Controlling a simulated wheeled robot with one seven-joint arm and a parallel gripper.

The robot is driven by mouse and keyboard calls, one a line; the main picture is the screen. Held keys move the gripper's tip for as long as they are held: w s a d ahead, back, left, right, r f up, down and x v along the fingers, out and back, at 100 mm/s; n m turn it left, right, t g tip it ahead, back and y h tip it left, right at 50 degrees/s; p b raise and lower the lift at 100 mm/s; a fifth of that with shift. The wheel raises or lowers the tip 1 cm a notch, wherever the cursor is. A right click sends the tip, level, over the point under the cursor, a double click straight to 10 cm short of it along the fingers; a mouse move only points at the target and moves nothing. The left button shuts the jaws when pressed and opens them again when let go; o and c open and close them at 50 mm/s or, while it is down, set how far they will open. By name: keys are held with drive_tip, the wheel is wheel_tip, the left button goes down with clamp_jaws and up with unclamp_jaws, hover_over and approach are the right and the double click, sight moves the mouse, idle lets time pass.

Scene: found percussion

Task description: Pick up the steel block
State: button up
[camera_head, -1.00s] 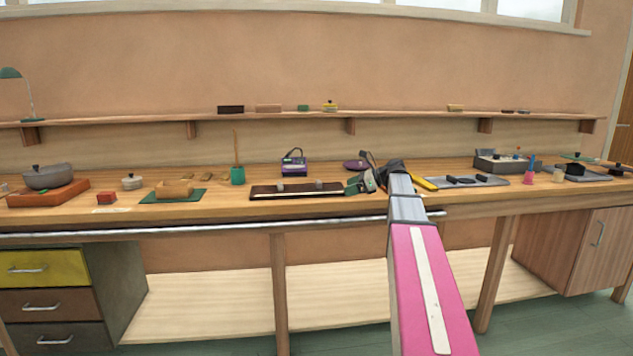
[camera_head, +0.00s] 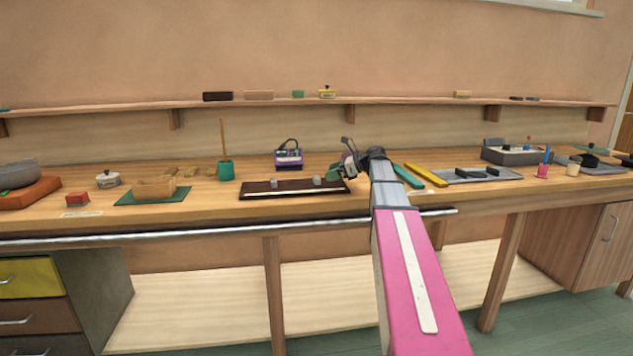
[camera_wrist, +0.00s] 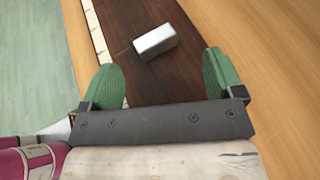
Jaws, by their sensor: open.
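The steel block (camera_wrist: 155,41), a small pale silver box, lies on a long dark board (camera_wrist: 130,20) in the wrist view. My gripper (camera_wrist: 163,76) is open, with its green finger pads apart and nothing between them. The block is ahead of the pads, between their lines and apart from both. In the head view two small grey blocks lie on the dark board (camera_head: 295,191), a left one (camera_head: 273,184) and a right one (camera_head: 317,181). My gripper (camera_head: 343,171) is at the board's right end, nearer the right block. I cannot tell surely which one is steel.
A purple device (camera_head: 288,158) stands behind the board, and a green cup with a stick (camera_head: 225,170) is to its left. A metal rail (camera_head: 150,232) runs along the bench front.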

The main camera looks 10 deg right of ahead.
sight(318, 177)
drive_tip(key=shift+s+x, duration=0.15)
drive_tip(key=shift+x, duration=1.3)
drive_tip(key=shift+s+x, duration=0.1)
drive_tip(key=shift+x, duration=1.35)
drive_tip(key=shift+a+r, duration=0.1)
drive_tip(key=shift+r, duration=0.05)
drive_tip(key=c, duration=1.1)
